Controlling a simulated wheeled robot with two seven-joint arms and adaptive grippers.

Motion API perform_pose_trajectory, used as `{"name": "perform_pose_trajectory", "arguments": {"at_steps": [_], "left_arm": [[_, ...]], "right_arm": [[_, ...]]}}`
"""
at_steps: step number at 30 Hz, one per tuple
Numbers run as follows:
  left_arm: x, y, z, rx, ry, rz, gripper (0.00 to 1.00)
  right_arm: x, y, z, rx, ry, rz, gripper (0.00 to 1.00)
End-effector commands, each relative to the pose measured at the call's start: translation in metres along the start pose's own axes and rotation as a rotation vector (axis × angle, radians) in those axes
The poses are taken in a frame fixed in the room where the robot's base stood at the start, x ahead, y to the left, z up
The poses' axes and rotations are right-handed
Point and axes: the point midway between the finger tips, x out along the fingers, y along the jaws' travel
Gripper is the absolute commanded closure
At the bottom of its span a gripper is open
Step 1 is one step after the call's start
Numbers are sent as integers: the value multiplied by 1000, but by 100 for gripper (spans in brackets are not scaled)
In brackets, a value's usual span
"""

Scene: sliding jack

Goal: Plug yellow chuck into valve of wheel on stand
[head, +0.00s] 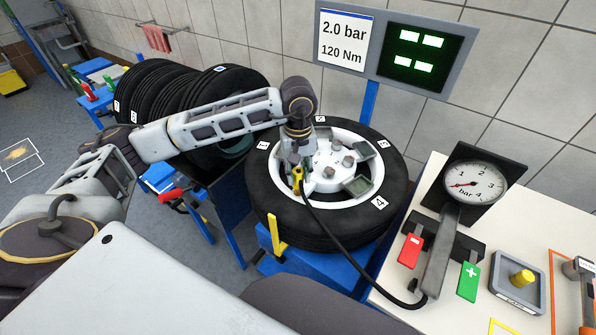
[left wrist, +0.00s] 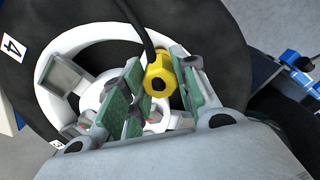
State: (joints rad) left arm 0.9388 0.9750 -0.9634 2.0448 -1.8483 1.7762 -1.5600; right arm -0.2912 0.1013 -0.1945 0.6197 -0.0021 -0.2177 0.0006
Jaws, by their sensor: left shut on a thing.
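The yellow chuck (head: 298,181) is in my left gripper (head: 302,168), at the near left part of the wheel's white rim. In the left wrist view the chuck (left wrist: 159,74) sits between the green finger pads of the gripper (left wrist: 161,85), with its black hose leading away from it. The wheel (head: 277,217) lies flat on a blue stand (head: 293,260), with a black tyre and numbered labels. The wheel (left wrist: 60,50) also fills much of the left wrist view. I cannot make out the valve, nor whether the chuck touches it. My right gripper is not in view.
The hose (head: 338,236) crosses the tyre to a gauge (head: 474,186) on the right bench. Red (head: 411,251) and green (head: 468,282) paddles stand below it. A display (head: 418,54) is behind the wheel. Several tyres (head: 150,95) stand on a rack at left.

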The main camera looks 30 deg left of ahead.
Motion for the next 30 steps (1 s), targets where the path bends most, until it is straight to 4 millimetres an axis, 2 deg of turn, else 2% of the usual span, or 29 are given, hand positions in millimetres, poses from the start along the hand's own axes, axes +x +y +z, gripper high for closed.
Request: {"name": "perform_pose_trajectory", "arguments": {"at_steps": [30], "left_arm": [[3,0,0,0,0,0,96]], "right_arm": [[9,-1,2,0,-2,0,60]]}}
